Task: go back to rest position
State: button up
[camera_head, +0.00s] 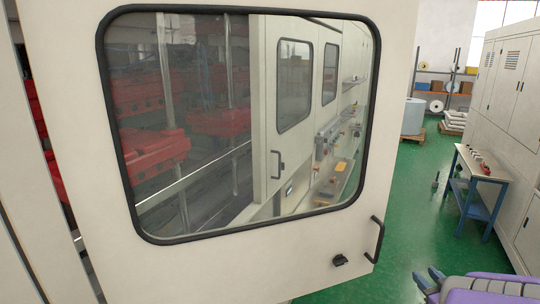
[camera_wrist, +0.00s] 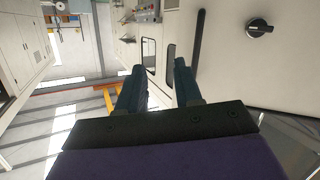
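My gripper (camera_head: 426,276) is at the bottom right of the head view, with its dark fingers pointing left toward the cream machine door (camera_head: 230,262). In the wrist view my gripper (camera_wrist: 158,70) has its two fingers apart, with nothing between them. The door's black handle (camera_head: 377,240) is to the left of the gripper and apart from it in the head view. A black knob (camera_head: 340,260) sits beside the handle. In the wrist view the handle (camera_wrist: 198,50) and knob (camera_wrist: 259,28) show beyond and right of the fingers.
The door fills the left and middle of the head view. Red machine parts (camera_head: 145,155) show through its window. A blue-legged workbench (camera_head: 478,180) and tall cream cabinets (camera_head: 515,110) stand at right. Green floor (camera_head: 405,220) is clear between door and bench. Pallets stand farther back.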

jog(key=s+a+f+m+g+h+b, duration=0.5)
jog(key=s+a+f+g+b, duration=0.5)
jog(key=s+f, duration=0.25)
jog(key=s+a+f+n+g+y+b, duration=0.1)
jog(key=s+a+f+g+y+b, duration=0.1)
jog(key=s+a, duration=0.7)
jog(key=s+a+f+n+g+y+b, duration=0.1)
jog(key=s+a+f+g+y+b, duration=0.2)
jog(key=s+a+g, duration=0.2)
jog(key=s+a, duration=0.3)
jog(key=s, duration=0.2)
jog(key=shift+s+a+f+n, duration=0.25)
jog(key=shift+a+f+n, duration=0.1)
jog(key=shift+a+n, duration=0.05)
